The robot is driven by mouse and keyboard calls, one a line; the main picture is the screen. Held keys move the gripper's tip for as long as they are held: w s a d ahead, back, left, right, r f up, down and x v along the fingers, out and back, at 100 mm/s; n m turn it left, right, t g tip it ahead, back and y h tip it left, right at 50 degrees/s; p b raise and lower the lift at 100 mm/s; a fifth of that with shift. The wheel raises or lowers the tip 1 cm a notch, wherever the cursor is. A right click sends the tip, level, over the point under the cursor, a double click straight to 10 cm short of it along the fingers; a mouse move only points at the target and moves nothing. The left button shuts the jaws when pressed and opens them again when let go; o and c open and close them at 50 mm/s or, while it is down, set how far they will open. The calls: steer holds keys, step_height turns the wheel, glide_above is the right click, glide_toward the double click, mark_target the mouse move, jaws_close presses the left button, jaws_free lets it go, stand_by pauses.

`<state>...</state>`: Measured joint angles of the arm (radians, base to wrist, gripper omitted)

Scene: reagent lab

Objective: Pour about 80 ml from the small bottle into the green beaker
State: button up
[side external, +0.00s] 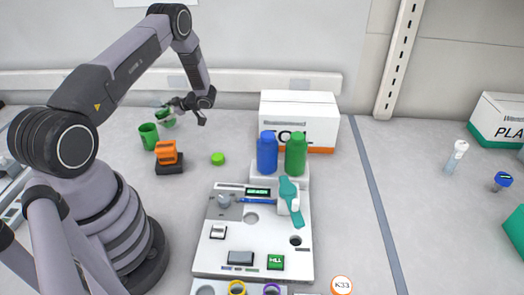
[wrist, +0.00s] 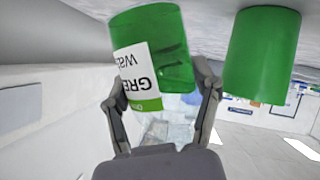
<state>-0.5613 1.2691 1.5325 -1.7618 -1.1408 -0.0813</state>
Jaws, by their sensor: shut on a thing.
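My gripper (wrist: 161,92) is shut on the small bottle (wrist: 150,62), which is green with a white and green label that reads upside down in the wrist view. In the side view, my gripper (side external: 176,104) holds the bottle (side external: 165,118) tilted, above the table. The green beaker (side external: 148,136) stands upright on the table, just left of and below the bottle. The beaker also shows in the wrist view (wrist: 262,55), right of the bottle with a gap between them in the picture. I cannot tell whether liquid is flowing or how much is in the beaker.
An orange device (side external: 167,152) on a black base stands close to the beaker. A green cap (side external: 218,158) lies on the table. Blue (side external: 267,153) and green (side external: 295,154) bottles stand before a white box (side external: 299,111). A white workstation board (side external: 255,262) lies in front.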

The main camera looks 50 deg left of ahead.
mark_target(165, 105)
steer(key=shift+s+d+n+t+y, duration=0.25)
steer(key=shift+s+n+t+y, duration=0.3)
steer(key=shift+n, duration=0.25)
steer(key=shift+w+r+n+t, duration=0.2)
steer(key=shift+r+n+t, duration=0.25)
steer(key=shift+r+n, duration=0.2)
steer(key=shift+w+a+f+n+t+y, duration=0.2)
steer(key=shift+w+n+t+y, duration=0.05)
steer(key=shift+n+t+y, duration=0.25)
steer(key=shift+w+a+n+t+y, duration=0.15)
steer(key=shift+n+t+y, duration=0.15)
steer(key=shift+n, duration=0.15)
steer(key=shift+r+n+t, duration=0.3)
steer(key=shift+r+n, duration=0.1)
steer(key=shift+r, duration=0.1)
steer(key=shift+r, duration=0.15)
steer(key=shift+s+d+r+n+t+y, duration=0.2)
steer(key=shift+s+r+n+t+y, duration=0.1)
steer(key=shift+r+n+y, duration=0.35)
steer(key=shift+f+n, duration=0.15)
steer(key=shift+n, duration=0.1)
steer(key=shift+w+a, duration=0.15)
steer(key=shift+w, duration=0.25)
